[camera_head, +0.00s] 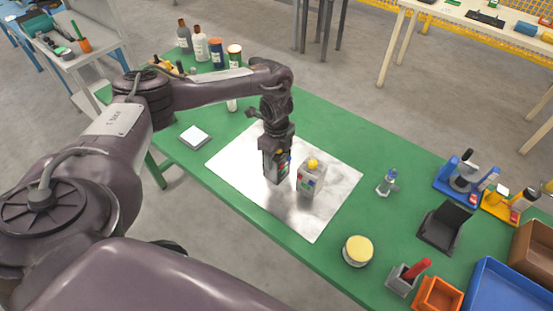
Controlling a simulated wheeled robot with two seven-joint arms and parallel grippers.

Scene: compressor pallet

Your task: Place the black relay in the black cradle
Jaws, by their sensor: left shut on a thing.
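My left gripper (277,150) points down over the white sheet on the green table and is shut on the black relay (275,170), a dark block with a small coloured face. The relay is upright; whether it touches the sheet I cannot tell, and its top is hidden by the fingers. The black cradle (441,227) stands empty on the table, well to the right of the gripper. My right gripper is not in view.
A grey relay (309,179) with a yellow knob stands just right of the held one on the white sheet (237,156). A yellow-lidded jar (358,251), a small clear-and-blue item (387,182), a blue holder (452,185) and bins (438,297) surround the cradle. Bottles (201,45) stand at the back left.

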